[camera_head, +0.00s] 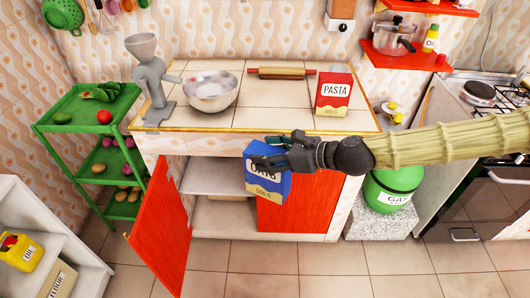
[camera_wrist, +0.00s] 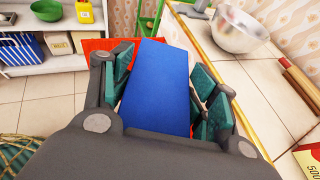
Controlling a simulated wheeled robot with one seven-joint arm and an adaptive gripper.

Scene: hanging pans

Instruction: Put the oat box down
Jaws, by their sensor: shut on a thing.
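The oat box (camera_head: 268,184) is blue with a cream lower band and hangs slightly tilted in front of the counter, below the countertop's front edge. My gripper (camera_head: 272,160) is shut on it and covers part of its lettering. In the wrist view the blue top of the box (camera_wrist: 158,88) lies between the dark green finger pads of my gripper (camera_wrist: 165,95). The underside of the box is hidden.
The tiled countertop (camera_head: 265,113) holds a metal bowl (camera_head: 211,92), a grinder (camera_head: 150,82), a rolling pin (camera_head: 281,73) and a red pasta box (camera_head: 334,92). Bare tiles lie between bowl and pasta box. An open red cabinet door (camera_head: 163,232) stands left of the oat box.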

